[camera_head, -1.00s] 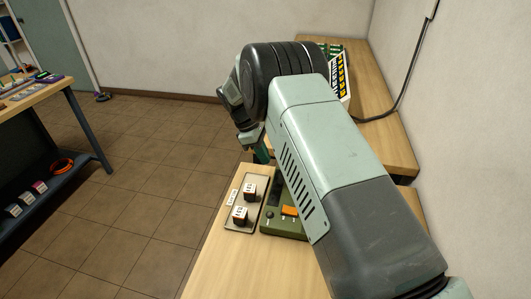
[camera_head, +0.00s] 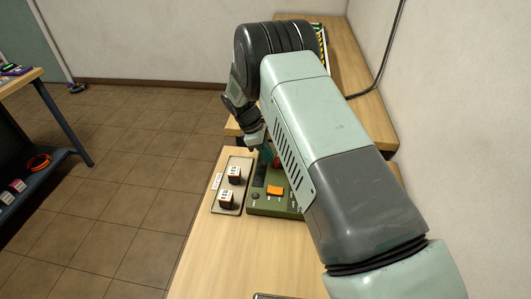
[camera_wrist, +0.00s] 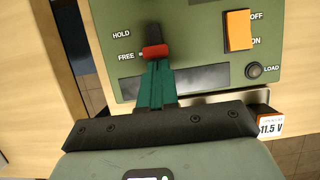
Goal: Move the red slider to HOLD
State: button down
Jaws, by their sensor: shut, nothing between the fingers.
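The red slider (camera_wrist: 155,51) sits beside the FREE label (camera_wrist: 126,56) on the green panel (camera_wrist: 190,45) in the wrist view. The dark slot (camera_wrist: 153,33) runs from it up past the HOLD label (camera_wrist: 121,34). My gripper (camera_wrist: 155,66) has its green fingers shut and empty, with the tips right at the slider's near edge. I cannot tell whether they touch it. In the head view, the green device (camera_head: 275,203) stands on the bench, and my gripper (camera_head: 268,157) is over its far part, partly hidden by my arm.
An orange OFF/ON switch (camera_wrist: 238,30) and a LOAD button (camera_wrist: 254,70) are right of the slider. A dark display (camera_wrist: 205,78) lies near the fingers. A tray (camera_head: 222,209) with two small labelled blocks stands left of the device. The front bench (camera_head: 225,260) is mostly clear.

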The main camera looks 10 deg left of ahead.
jog(key=shift+d, duration=1.75)
jog(key=shift+a, duration=0.35)
jog(key=a, duration=0.2)
jog(key=a+r, duration=0.1)
jog(key=a, duration=0.1)
jog(key=shift+r, duration=0.1)
jog(key=v, duration=0.8)
jog(key=shift+r, duration=0.35)
